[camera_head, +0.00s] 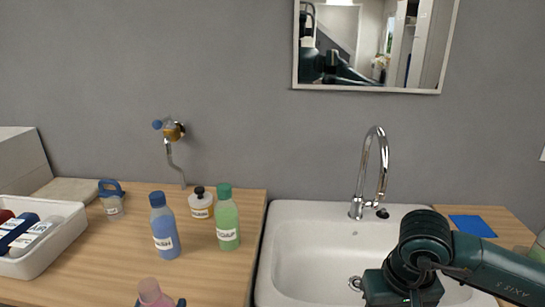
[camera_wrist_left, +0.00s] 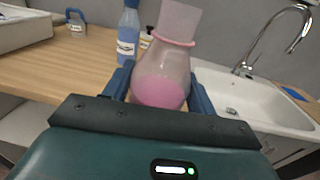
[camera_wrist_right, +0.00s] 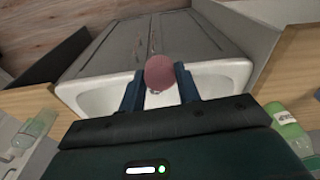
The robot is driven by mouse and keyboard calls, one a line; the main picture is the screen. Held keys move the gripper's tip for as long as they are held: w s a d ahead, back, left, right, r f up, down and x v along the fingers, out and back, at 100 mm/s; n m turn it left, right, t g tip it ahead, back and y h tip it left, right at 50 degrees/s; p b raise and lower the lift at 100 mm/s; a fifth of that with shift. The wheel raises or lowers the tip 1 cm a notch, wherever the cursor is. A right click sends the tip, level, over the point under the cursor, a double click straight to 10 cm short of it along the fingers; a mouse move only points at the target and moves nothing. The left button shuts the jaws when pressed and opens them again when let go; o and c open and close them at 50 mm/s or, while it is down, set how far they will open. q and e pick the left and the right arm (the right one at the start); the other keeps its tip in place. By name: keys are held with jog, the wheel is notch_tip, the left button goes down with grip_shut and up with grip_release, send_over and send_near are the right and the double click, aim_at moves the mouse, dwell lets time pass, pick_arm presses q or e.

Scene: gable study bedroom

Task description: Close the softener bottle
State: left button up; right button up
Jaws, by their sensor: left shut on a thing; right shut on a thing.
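The softener bottle (camera_wrist_left: 162,78) is see-through pink with darker pink liquid inside. My left gripper (camera_wrist_left: 158,92) is shut on it, a blue finger on each side. In the head view only the bottle's pink upper part (camera_head: 150,292) shows at the bottom edge; its lower part is out of frame. Cap and bottle are well apart.
The white sink (camera_head: 300,235) with a chrome tap (camera_head: 378,165) lies right of the wooden counter (camera_head: 115,250). A blue bottle (camera_head: 165,230), a green bottle (camera_head: 227,220) and a small black-capped bottle (camera_head: 201,204) stand there. A white tray (camera_head: 62,245) is left.

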dwell(0.4)
pick_arm(q)
jog(key=w+d+m+g+h, duration=0.1)
jog(key=d+m+g+h, duration=0.1)
jog(key=d+m+h, duration=0.2)
jog(key=w+d+r+m+g+h, duration=0.1)
jog(key=d+m+g+h, duration=0.1)
jog(key=d+m+h, duration=0.2)
jog(key=d+h, duration=0.3)
jog(key=d, duration=0.3)
jog(key=shift+w+d+h, duration=0.2)
jog(key=shift+w+h, duration=0.05)
jog(key=shift+h, duration=0.05)
pick_arm(e)
jog(key=w+a+r+m, duration=0.1)
jog(key=a+r+m, duration=0.2)
jog(key=a+r, duration=0.5)
jog(key=w+a+r+m, duration=0.1)
jog(key=a+r+m, duration=0.1)
jog(key=a+r, duration=0.7)
jog(key=a, duration=0.7)
jog(key=shift+w+a+m+h, duration=0.15)
jog(key=shift+a+m+h, duration=0.15)
jog(key=shift+m+h, duration=0.1)
jog(key=shift+f, duration=0.1)
jog(key=shift+f, duration=1.95)
